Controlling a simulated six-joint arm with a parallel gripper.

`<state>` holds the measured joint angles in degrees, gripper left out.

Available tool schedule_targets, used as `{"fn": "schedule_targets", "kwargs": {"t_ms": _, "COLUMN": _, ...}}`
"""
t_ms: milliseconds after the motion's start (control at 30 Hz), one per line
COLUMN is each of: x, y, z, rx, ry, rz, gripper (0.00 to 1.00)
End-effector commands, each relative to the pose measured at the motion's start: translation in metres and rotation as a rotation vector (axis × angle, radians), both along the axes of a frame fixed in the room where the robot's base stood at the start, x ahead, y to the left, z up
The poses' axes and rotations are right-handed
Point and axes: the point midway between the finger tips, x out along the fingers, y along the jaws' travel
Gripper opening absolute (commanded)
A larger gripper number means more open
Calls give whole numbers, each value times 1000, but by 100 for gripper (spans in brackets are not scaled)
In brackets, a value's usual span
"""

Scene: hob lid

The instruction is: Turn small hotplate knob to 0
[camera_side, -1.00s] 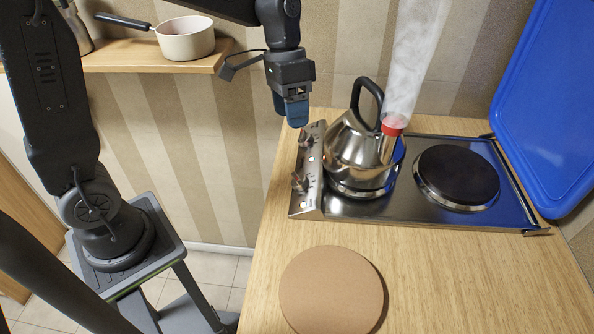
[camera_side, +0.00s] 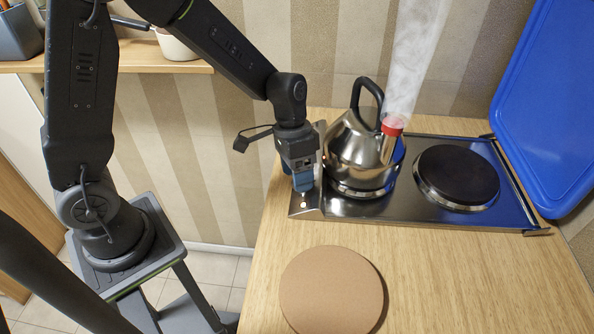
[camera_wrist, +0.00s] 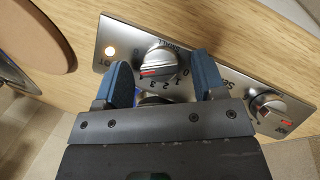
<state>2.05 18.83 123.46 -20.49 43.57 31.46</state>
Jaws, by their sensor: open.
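A silver knob (camera_wrist: 160,56) with a red mark sits on the steel control panel (camera_wrist: 127,34), beside the lit lamp. Digits 0 to 3 run around its lower right edge, and the red mark is on its lower left, away from the 0. In the side view my gripper (camera_side: 303,188) points down over the panel's near end and hides the knob.
A second knob (camera_wrist: 270,107) with a red mark is at the right. The lamp (camera_wrist: 110,50) glows. A steaming kettle (camera_side: 362,150) stands close right of my gripper on one hotplate; the other hotplate (camera_side: 457,175) is bare. A round board (camera_side: 331,290) lies in front. A blue lid (camera_side: 560,100) stands raised.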

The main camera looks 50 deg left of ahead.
Motion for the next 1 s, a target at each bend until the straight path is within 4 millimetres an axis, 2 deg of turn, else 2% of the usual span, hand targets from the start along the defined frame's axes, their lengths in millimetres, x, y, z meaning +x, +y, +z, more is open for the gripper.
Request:
{"fn": "schedule_targets", "kwargs": {"t_ms": 167, "x": 0, "y": 0, "z": 0, "rx": 0, "ry": 0, "rz": 0, "gripper": 64}}
{"fn": "schedule_targets", "kwargs": {"t_ms": 700, "x": 0, "y": 0, "z": 0, "rx": 0, "ry": 0, "rz": 0, "gripper": 15}}
{"fn": "schedule_targets", "kwargs": {"t_ms": 1000, "x": 1, "y": 1, "z": 0, "rx": -16, "ry": 16, "rz": 39, "gripper": 15}}
